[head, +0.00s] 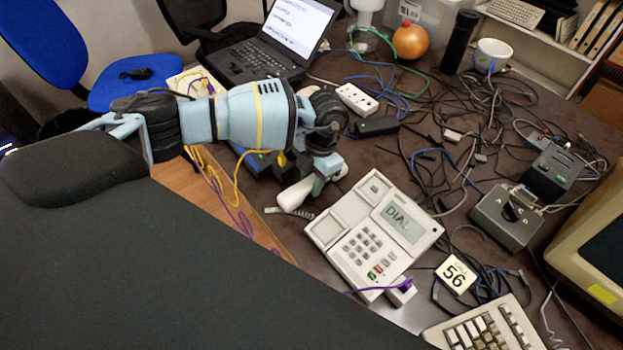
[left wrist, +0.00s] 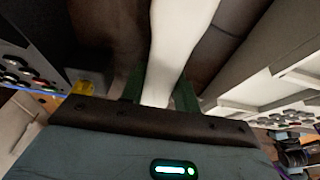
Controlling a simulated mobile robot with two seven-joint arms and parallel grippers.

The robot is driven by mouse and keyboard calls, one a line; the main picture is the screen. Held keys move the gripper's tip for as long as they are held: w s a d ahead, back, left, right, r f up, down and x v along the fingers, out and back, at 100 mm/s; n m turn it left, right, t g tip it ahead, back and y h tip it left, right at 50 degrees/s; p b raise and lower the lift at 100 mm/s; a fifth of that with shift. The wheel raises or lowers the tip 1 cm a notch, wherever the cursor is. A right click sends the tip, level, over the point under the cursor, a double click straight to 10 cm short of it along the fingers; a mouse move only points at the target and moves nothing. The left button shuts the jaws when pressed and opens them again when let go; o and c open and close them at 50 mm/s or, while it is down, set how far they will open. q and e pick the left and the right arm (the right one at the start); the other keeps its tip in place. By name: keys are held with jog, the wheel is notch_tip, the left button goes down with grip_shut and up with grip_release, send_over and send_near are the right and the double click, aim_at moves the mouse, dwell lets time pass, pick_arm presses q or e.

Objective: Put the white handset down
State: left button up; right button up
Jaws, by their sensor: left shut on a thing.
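The white handset (head: 294,195) is held at the left edge of the desk phone, off its cradle. It also shows in the left wrist view (left wrist: 178,45), running up between the two green fingers. My left gripper (head: 317,185) is shut on the handset, and its fingers hide part of it. The white desk phone (head: 405,262) lies to the right of the gripper, with an empty cradle and a display reading DIAL. The coiled cord (head: 300,213) hangs at the handset's lower end. I cannot tell whether the handset touches the table. My right gripper is not in view.
The brown table (head: 440,85) is crowded with tangled cables. A grey switch box (head: 506,222) and a keyboard (head: 485,328) lie right of the phone. A power strip (head: 356,99) and a laptop (head: 270,50) are behind.

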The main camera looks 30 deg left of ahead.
pick_arm(q)
jog(key=o, duration=1.1)
jog(key=shift+f, duration=0.1)
jog(key=shift+c, duration=0.2)
jog(key=a+v, duration=0.1)
jog(key=v, duration=1.1)
jog(key=shift+d, duration=0.55)
